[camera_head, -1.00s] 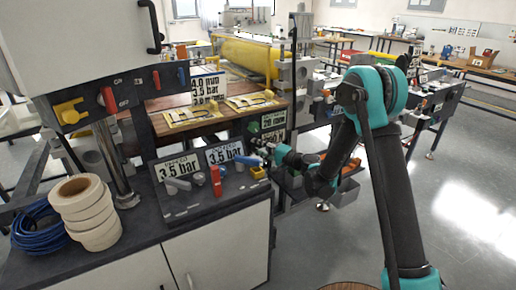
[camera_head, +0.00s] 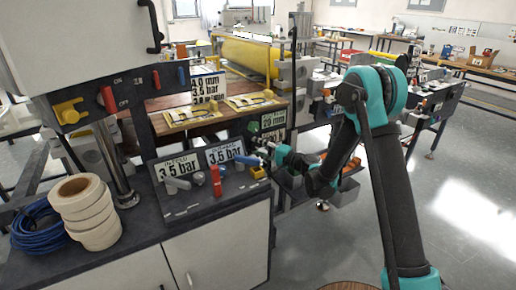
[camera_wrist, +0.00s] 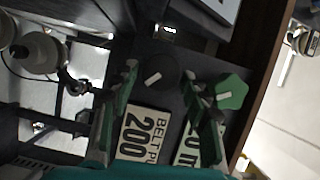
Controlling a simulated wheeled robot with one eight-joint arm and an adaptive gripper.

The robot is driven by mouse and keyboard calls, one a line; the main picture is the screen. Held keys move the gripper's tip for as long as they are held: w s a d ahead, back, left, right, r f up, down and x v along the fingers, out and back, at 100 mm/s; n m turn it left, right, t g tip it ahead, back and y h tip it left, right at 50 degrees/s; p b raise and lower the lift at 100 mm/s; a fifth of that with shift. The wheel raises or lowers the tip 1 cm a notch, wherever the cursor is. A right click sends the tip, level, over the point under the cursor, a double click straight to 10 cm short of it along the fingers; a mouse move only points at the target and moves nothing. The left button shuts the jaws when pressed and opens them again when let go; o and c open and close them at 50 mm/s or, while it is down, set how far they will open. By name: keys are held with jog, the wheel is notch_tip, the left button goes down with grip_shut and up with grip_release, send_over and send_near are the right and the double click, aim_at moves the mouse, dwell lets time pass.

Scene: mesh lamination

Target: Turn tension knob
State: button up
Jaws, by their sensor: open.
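In the wrist view, a round black knob (camera_wrist: 160,74) with a pale pointer mark sits on a dark panel. A green faceted knob (camera_wrist: 231,92), also with a pale mark, is to its right. A label reading "BELT PU… 200" (camera_wrist: 143,132) lies below the black knob and a partly hidden "20 m…" label (camera_wrist: 190,146) below the green one. My gripper (camera_wrist: 159,78) is open, its fingers on either side of the black knob in the picture. Contact cannot be told. In the head view, my gripper (camera_head: 264,149) is at the panel, and the green knob (camera_head: 254,127) shows just above it.
Near my gripper stand a blue-handled lever (camera_head: 246,160), a yellow block (camera_head: 258,172) and a red lever (camera_head: 216,181) on the dark bench. White tape rolls (camera_head: 88,212) are at left.

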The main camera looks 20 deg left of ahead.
jog(key=v, duration=1.1)
jog(key=shift+d, duration=0.35)
jog(key=shift+s, duration=0.1)
jog(key=s+d+f+n+h, duration=0.1)
jog(key=s+d+h, duration=0.4)
jog(key=d, duration=0.8)
jog(key=s+d+f+n+h, duration=0.1)
jog(key=s+d+f+h, duration=0.2)
jog(key=s+d+h, duration=0.3)
jog(key=s+d+f+g+h, duration=0.1)
jog(key=s+d+h, duration=0.4)
jog(key=s+d, duration=0.9)
jog(key=d, duration=0.5)
jog(key=shift+d+f+n+h, duration=0.3)
jog(key=shift+f+n+h, duration=0.1)
jog(key=shift+w, duration=0.1)
